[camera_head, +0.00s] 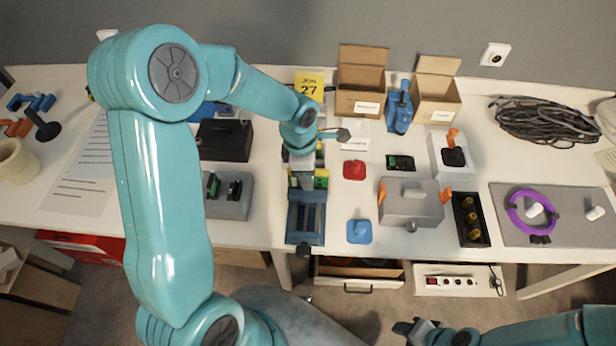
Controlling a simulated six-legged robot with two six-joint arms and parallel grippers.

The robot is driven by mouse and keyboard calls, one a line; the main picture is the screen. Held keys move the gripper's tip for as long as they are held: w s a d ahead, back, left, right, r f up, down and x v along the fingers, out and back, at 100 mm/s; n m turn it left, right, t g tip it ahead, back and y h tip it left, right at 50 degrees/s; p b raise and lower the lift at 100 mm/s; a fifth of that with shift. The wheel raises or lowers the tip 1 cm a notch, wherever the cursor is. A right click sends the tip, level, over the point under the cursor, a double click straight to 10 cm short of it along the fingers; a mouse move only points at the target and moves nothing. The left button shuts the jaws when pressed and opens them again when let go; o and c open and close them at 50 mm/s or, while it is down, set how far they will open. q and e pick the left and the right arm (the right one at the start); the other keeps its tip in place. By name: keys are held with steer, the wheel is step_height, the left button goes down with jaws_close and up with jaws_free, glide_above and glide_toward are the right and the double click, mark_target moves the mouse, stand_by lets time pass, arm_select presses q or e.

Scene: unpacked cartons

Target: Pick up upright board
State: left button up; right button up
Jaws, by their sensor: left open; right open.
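A small green board (212,188) stands upright in a slot of a grey block (231,209) on the table, left of centre. A dark upright piece stands beside it in the same block. My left gripper (318,146) is open above the table, right of and beyond the grey block, over the far end of a blue vise (305,217). Nothing shows between its fingers. Another green board (401,162) lies flat in a dark piece right of centre. My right gripper (408,328) is open and empty at the bottom, in front of the table and low.
A black box (225,139) stands behind the grey block. A red piece (355,170), a blue piece (359,231) and a grey case (411,204) stand right of the vise. Open cartons (361,79) stand at the back. My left arm covers the table's left part.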

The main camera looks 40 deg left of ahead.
arm_select(q)
steer(key=shift+f+b, duration=0.2)
steer(key=shift+b, duration=0.2)
stand_by(0.3)
jaws_close()
